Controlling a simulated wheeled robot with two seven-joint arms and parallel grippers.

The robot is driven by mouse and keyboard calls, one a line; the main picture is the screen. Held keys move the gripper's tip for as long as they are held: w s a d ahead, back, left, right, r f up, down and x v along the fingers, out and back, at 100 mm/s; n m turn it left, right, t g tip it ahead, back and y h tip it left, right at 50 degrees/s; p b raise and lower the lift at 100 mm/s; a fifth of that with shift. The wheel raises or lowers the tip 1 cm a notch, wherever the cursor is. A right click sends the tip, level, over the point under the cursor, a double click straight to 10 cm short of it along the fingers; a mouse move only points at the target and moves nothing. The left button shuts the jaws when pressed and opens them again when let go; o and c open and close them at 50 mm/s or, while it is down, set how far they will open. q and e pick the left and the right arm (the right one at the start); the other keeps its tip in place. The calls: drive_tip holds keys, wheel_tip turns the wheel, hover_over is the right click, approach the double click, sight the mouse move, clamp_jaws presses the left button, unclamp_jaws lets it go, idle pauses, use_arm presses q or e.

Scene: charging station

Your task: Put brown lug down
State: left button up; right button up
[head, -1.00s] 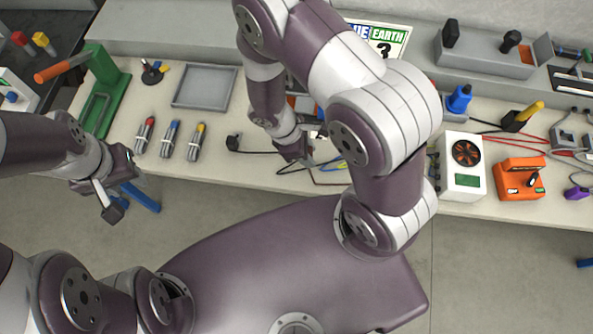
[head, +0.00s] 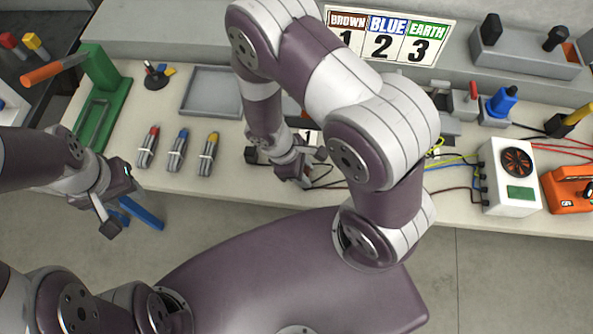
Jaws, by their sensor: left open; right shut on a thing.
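My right gripper (head: 312,164) is low over the front part of the bench, shut, at the left of my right arm's large links. A thin brown wire (head: 455,190) leaves the white box with a fan (head: 510,178) and passes behind my arm; a dark wire shows again beside the gripper. The brown lug at its end is too small and covered to make out in the jaws. My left gripper (head: 118,212) is open and empty, in front of the bench's front edge at the left. A sign (head: 390,36) reads brown 1, blue 2, earth 3.
An empty grey tray (head: 211,91) and a green stand (head: 100,95) are behind.

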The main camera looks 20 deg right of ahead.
drive_tip(key=shift+f, duration=0.15)
drive_tip(key=shift+w+a+f, duration=0.1)
drive_tip(key=shift+w+a, duration=0.1)
drive_tip(key=shift+w, duration=0.15)
drive_tip(key=o, duration=0.6)
drive_tip(key=shift+f, duration=0.1)
drive_tip(key=o, duration=0.4)
drive_tip(key=shift+s, duration=0.1)
drive_tip(key=shift+s+d, duration=0.1)
drive_tip(key=p+v, duration=0.1)
drive_tip(key=v, duration=1.1)
drive_tip(key=d+r+m+t+y, duration=0.1)
drive_tip(key=r+m, duration=0.1)
drive_tip(key=m, duration=0.1)
drive_tip(key=d+r+m+t+y, duration=0.1)
drive_tip(key=d+r+m, duration=0.1)
drive_tip(key=r+m, duration=0.1)
drive_tip(key=d+r+m+t+y, duration=0.1)
drive_tip(key=d+r+m, duration=0.1)
drive_tip(key=m, duration=0.3)
drive_tip(key=shift+d+r+t+y, duration=0.15)
drive_tip(key=shift+r+t+y, duration=0.25)
drive_tip(key=shift+r, duration=0.25)
